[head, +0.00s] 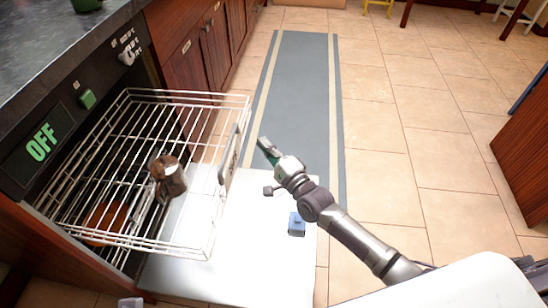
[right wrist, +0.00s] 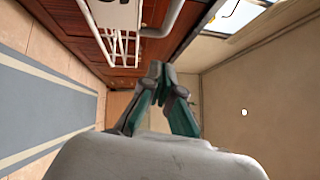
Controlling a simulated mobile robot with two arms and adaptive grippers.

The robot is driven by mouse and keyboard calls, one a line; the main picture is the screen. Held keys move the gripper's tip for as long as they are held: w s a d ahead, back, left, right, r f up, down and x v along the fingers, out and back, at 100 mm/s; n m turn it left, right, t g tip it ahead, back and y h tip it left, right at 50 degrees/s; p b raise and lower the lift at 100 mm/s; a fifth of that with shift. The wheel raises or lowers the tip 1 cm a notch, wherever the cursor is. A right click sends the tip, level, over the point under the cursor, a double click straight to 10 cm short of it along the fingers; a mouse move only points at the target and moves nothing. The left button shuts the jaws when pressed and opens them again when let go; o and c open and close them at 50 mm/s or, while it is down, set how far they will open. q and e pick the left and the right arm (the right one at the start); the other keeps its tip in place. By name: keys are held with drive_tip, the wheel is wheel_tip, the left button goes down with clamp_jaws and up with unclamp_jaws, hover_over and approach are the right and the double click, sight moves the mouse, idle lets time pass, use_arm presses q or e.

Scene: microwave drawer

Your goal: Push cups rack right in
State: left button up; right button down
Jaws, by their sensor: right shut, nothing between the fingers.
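The white wire cups rack (head: 215,215) is pulled out of the dishwasher (head: 60,135) at the left of the head view. A brown cup (head: 168,178) sits in it. A grey handle piece (head: 235,150) is on the rack's outer side. My right gripper (head: 265,146) is shut and empty, to the right of the rack and apart from it. In the right wrist view its closed fingers (right wrist: 158,74) show at the middle, with part of the rack (right wrist: 125,18) near the top. My left gripper is not in view.
The dishwasher's white door (head: 265,255) is lowered below the rack, with a small blue item (head: 297,223) on it. An orange-brown dish (head: 105,220) shows below the rack. Wooden cabinets (head: 190,55) stand behind. The blue-grey floor runner (head: 300,90) is clear.

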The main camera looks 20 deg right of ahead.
drive_tip(key=w+a+r, duration=0.1)
drive_tip(key=w+a, duration=0.3)
drive_tip(key=shift+a, duration=0.35)
drive_tip(key=shift+w+a+r, duration=0.1)
